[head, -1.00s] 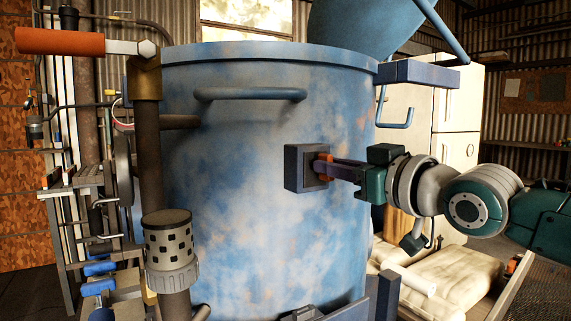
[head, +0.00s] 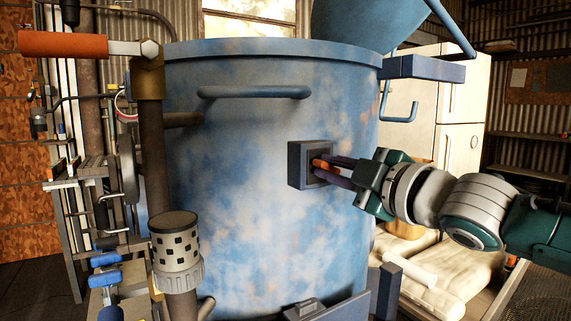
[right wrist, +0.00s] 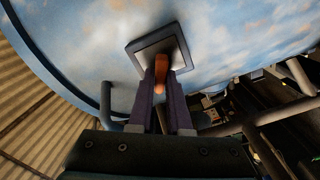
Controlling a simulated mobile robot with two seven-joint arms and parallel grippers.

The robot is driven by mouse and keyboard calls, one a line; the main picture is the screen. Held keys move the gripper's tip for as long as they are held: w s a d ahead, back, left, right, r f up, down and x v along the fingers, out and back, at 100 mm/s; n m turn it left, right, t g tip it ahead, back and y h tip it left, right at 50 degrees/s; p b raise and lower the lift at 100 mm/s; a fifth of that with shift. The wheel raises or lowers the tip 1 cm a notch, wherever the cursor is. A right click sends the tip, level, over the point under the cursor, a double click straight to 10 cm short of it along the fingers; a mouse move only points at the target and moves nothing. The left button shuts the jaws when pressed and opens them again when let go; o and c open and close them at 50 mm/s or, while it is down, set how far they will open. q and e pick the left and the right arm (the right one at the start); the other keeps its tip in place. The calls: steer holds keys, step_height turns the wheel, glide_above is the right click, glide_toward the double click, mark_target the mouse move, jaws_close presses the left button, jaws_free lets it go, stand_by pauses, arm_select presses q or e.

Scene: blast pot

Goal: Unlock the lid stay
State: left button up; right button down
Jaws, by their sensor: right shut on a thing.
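The blast pot (head: 265,215) is a large rusty blue drum in the middle of the head view. Its lid (head: 365,22) stands raised and tilted at the back right. A dark square plate (head: 298,165) on the pot's side carries a small orange handle (head: 323,165). My right gripper (head: 332,170) is shut on the orange handle, reaching in from the right. In the right wrist view, the handle (right wrist: 161,72) sits between the two dark fingers, in front of the square plate (right wrist: 140,48). My left gripper is not in view.
A brown pipe with an orange-handled valve (head: 62,45) and a perforated grey cylinder (head: 175,240) stands at the left. A dark blue bracket (head: 425,69) juts out above my right arm. Pale sacks (head: 450,275) lie at the lower right.

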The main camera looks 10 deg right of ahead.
steer(key=shift+f+n, duration=0.15)
steer(key=shift+n, duration=1.3)
steer(key=shift+f+n, duration=0.15)
steer(key=shift+n, duration=1.3)
steer(key=c, duration=0.8)
jaws_free()
steer(key=shift+c, duration=0.2)
steer(key=shift+s, duration=0.15)
